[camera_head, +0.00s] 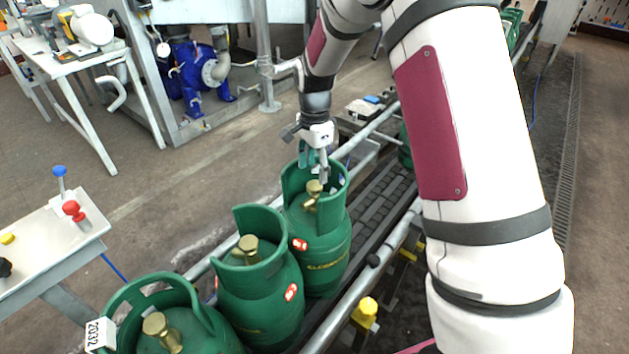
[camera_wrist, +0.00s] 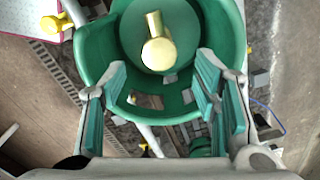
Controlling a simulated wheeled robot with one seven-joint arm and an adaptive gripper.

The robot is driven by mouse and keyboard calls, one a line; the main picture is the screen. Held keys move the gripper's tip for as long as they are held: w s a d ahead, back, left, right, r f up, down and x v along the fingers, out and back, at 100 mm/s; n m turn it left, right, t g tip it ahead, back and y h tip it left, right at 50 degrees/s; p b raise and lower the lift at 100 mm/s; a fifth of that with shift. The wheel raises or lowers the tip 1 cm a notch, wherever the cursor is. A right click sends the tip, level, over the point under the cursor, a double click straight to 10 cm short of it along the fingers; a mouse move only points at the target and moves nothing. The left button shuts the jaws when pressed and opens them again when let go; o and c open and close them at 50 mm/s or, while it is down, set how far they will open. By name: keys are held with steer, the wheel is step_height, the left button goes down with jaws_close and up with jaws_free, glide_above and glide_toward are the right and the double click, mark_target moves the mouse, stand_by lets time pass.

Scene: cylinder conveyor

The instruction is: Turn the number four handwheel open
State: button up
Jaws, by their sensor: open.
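A row of green gas cylinders stands on the conveyor, each with a brass valve inside a collar. My gripper (camera_head: 316,162) is above the third cylinder from the front (camera_head: 318,245), close to its brass valve (camera_head: 314,187). In the wrist view the gripper (camera_wrist: 162,72) is open and empty, with its pads toward the collar opening. The brass valve with its round knob (camera_wrist: 160,53) lies between and just beyond the fingertips, with no clear contact. No number four is readable on any cylinder. Another green cylinder (camera_head: 404,148) is partly hidden by my arm.
The second cylinder (camera_head: 260,300) and nearest cylinder (camera_head: 205,335) stand closer, the nearest tagged 2032 (camera_head: 99,335). Conveyor rails (camera_head: 345,318) flank the row. A control desk (camera_head: 40,255) with red and blue buttons is at left. Floor between the desk and conveyor is clear.

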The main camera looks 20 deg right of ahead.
mark_target(315, 185)
steer(key=shift+f, duration=2.45)
steer(key=c, duration=1.2)
